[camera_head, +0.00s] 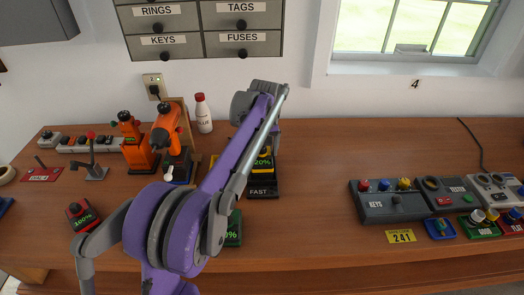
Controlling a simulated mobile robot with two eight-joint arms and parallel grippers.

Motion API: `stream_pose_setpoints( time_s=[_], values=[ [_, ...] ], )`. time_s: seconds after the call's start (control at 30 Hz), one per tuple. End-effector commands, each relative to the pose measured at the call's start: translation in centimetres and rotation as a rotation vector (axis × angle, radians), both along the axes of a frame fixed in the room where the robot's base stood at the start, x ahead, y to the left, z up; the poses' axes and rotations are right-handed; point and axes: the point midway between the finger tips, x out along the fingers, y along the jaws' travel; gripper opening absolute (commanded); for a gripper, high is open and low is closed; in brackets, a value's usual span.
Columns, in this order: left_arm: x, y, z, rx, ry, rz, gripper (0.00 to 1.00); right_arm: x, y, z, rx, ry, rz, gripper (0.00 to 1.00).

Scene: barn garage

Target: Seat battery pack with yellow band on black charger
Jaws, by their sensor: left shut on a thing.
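The battery pack with the yellow band (262,164) shows a green 20% display. It is at the black charger (263,191), which is marked FAST and stands mid-table. The pack appears upright over the charger's rear part; I cannot tell whether it is fully down or slightly above. My left gripper (266,142) is shut on the pack from above, its fingers largely hidden by my purple arm. My right gripper is not in view.
A green pack (234,229) is partly hidden behind my arm. A red pack (83,217) reads 100%. Orange drills (170,130) and a white bottle (203,113) stand at the back left. Control boxes (392,202) fill the right. Table between charger and boxes is clear.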

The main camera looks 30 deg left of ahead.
Motion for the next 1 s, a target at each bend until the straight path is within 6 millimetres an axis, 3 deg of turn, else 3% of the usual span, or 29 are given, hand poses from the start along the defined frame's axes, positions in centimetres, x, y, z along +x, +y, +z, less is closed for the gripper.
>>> stream_pose_setpoints(
  time_s=[0.27,1.0],
  values=[
    [0.0,0.0,-0.1,0.000,0.000,0.000,0.07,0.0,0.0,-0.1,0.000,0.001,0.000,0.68],
    [0.0,0.0,-2.7,0.000,0.000,0.000,0.07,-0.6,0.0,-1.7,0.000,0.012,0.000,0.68]
  ],
)
